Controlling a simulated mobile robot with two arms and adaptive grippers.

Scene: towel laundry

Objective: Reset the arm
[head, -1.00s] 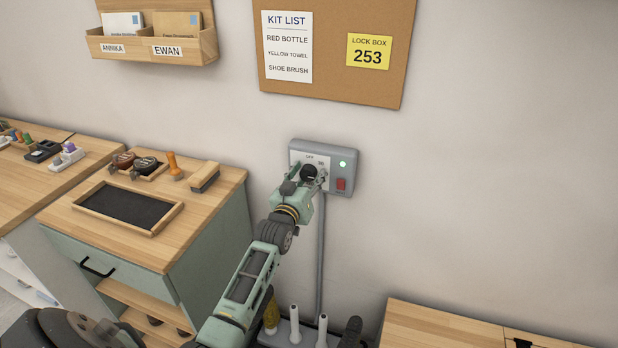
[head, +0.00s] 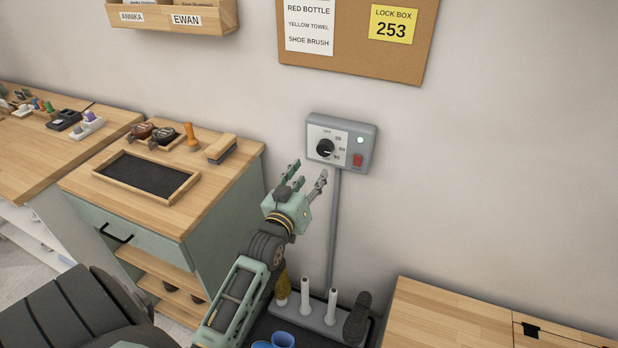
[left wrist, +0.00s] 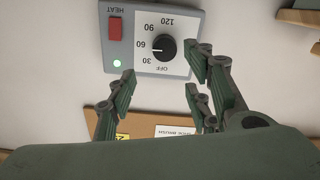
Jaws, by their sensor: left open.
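My left gripper (head: 306,170) is open and empty, just below and left of the grey wall control box (head: 368,134). Its fingers are apart from the black dial (head: 325,148). In the left wrist view the open fingers (left wrist: 160,82) frame the space in front of the box, which appears upside down. The dial (left wrist: 162,49) shows there with its white mark pointing close to 60. A green light (left wrist: 117,63) is lit beside the red HEAT switch (left wrist: 115,28). My right gripper is not in view.
A green cabinet (head: 222,205) with a wooden top stands to the left, holding a dark framed tray (head: 147,175) and a brush (head: 221,148). A boot rack (head: 318,318) is below the arm. A wooden bench (head: 440,315) is at lower right. The wall right of the box is clear.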

